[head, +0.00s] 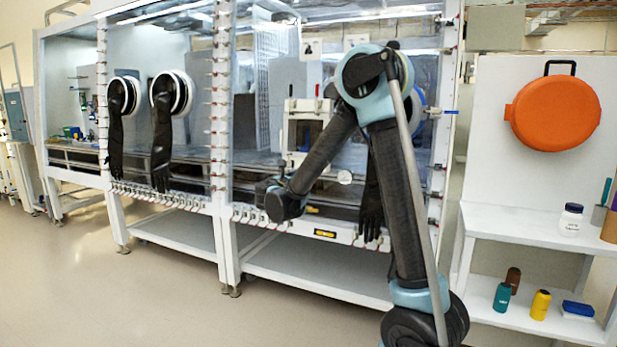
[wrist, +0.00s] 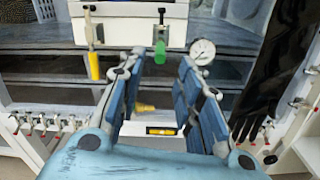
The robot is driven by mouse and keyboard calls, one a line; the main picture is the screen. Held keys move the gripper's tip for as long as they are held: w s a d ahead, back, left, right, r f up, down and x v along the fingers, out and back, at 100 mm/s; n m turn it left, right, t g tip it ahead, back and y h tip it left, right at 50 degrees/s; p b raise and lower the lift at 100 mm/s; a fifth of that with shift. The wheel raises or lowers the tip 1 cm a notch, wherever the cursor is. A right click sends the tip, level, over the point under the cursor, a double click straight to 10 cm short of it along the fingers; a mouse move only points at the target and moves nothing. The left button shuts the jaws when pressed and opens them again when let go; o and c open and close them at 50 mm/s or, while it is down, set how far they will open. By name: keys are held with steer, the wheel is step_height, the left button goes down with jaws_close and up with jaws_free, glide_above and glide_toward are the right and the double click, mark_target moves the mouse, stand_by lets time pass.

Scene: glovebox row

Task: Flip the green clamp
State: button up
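The green clamp (wrist: 160,50) hangs below the lower edge of a white box front (wrist: 125,28) in the wrist view, on a small dark fitting. It points down. My gripper (wrist: 163,66) is open and empty, its two blue-padded fingers spread apart. In the picture the green clamp shows between the fingertips, near their upper ends; I cannot tell how far beyond them it is. No contact shows. In the head view my gripper (head: 272,196) is in front of the glovebox, low and left of the white box (head: 306,128). The green clamp cannot be made out there.
A yellow clamp (wrist: 93,58) hangs left of the green one. A round gauge (wrist: 203,51) sits close on the right, and a black glove (wrist: 282,65) hangs farther right. A yellow level (wrist: 161,131) is lower down. Open floor (head: 150,300) lies to the left.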

steer(key=x, duration=0.7)
steer(key=shift+w+d, duration=0.1)
steer(key=shift+w, duration=0.2)
steer(key=shift+c, duration=0.4)
jaws_close()
steer(key=shift+d, duration=0.1)
